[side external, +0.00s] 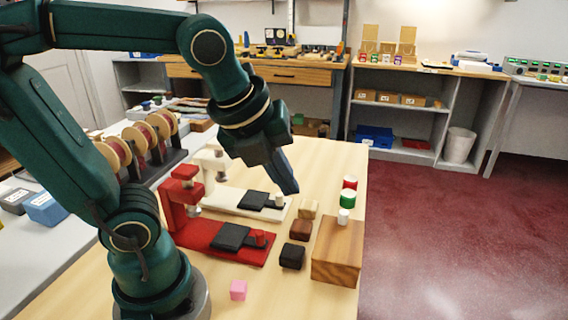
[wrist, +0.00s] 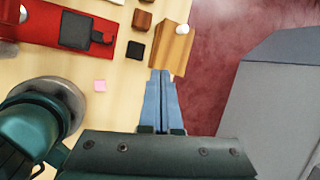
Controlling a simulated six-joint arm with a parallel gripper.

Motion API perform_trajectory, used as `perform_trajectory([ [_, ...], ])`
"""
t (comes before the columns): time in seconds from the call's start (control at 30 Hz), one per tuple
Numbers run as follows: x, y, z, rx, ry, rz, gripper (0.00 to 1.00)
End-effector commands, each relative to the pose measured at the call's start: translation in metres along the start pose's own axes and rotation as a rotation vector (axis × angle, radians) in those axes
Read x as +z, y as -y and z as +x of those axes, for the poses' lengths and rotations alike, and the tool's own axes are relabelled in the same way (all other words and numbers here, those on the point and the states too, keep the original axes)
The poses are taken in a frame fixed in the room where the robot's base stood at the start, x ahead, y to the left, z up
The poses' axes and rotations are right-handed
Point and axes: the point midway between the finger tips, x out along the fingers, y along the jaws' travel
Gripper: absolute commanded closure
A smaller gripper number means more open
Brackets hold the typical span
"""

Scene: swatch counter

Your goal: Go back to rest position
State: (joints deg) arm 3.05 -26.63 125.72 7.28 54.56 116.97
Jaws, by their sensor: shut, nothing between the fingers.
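My gripper (side external: 289,190) is shut and empty, its blue-grey fingers pointing down above the wooden table (side external: 318,160). In the wrist view the closed fingertips (wrist: 161,73) appear just below the wooden block (wrist: 173,48). A red stand (side external: 215,236) and a cream stand (side external: 227,196) each hold a dark square pad and a small peg. Tan (side external: 308,208), brown (side external: 301,229) and black (side external: 292,256) cubes lie beside the stands.
A spool rack (side external: 150,150) stands at the left. Shelves line the back wall.

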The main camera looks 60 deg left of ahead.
Motion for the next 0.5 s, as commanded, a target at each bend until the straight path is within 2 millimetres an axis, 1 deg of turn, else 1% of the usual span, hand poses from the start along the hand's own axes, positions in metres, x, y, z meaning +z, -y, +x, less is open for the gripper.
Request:
perform_trajectory([
  [0.03, -0.003, -0.005, -0.002, -0.012, 0.001, -0.135, 1.0],
  [0.1, -0.007, -0.01, -0.004, -0.023, -0.004, -0.331, 1.0],
  [0.5, -0.031, -0.034, -0.003, -0.037, -0.067, -1.441, 1.0],
])
